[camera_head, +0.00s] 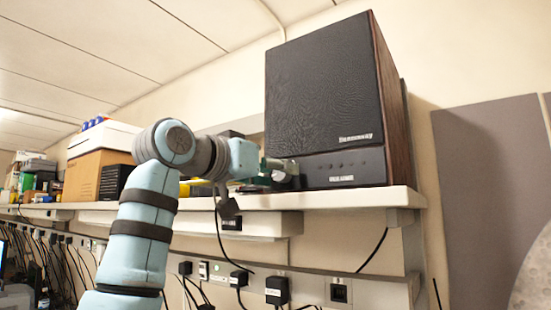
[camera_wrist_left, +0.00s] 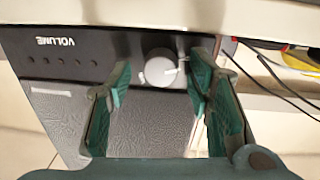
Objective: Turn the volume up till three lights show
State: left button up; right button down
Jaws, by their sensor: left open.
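A black speaker (camera_head: 325,95) with wooden sides stands on a shelf. Its lower front panel carries a silver volume knob (camera_wrist_left: 160,68), seen in the left wrist view with a pale pointer mark toward the right. A row of several small lights (camera_wrist_left: 62,61) beside the inverted VOLUME label looks dark. My right gripper is not in view.
The white shelf (camera_head: 350,199) runs under the speaker. Boxes (camera_head: 95,155) and other items stand to the left. Plugs and hanging cables (camera_head: 240,278) are below the shelf. Cables (camera_wrist_left: 265,70) also show right of the fingers in the wrist view.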

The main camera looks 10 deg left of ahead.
pick_arm(q)
jog(key=shift+w+d, duration=0.1)
jog(key=shift+w, duration=0.05)
jog(key=shift+a, duration=0.2)
jog(key=shift+c, duration=1.2)
jog(key=shift+d, duration=0.1)
grip_shut()
